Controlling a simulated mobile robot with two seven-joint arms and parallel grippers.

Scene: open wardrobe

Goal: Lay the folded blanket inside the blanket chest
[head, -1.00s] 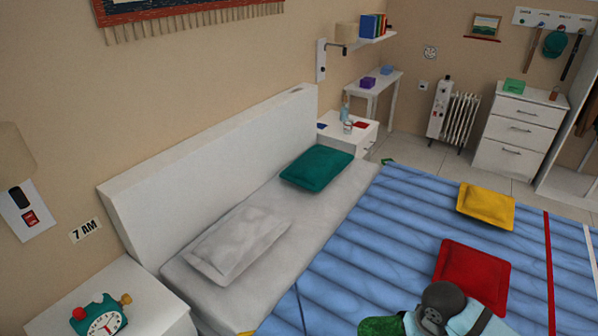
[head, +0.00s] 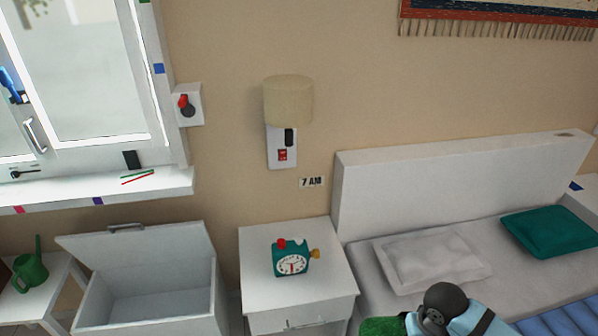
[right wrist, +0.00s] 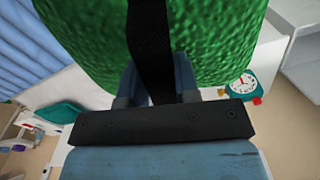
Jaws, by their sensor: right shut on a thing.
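The white blanket chest (head: 150,312) stands at the lower left of the head view with its lid (head: 140,246) raised and its inside bare where it shows. The folded green blanket (right wrist: 225,45) with a black strap (right wrist: 151,35) fills the top of the right wrist view. My right gripper (right wrist: 157,88) is shut on it at the strap. In the head view only a corner of the blanket (head: 382,327) shows at the bottom edge, beside my right arm, well to the right of the chest. My left gripper is not in view.
A white nightstand (head: 290,240) with a green alarm clock (head: 291,258) stands between chest and bed. The bed (head: 425,225) is at the right. A small white table with a green watering can (head: 31,268) is left of the chest, below a window sill (head: 90,195).

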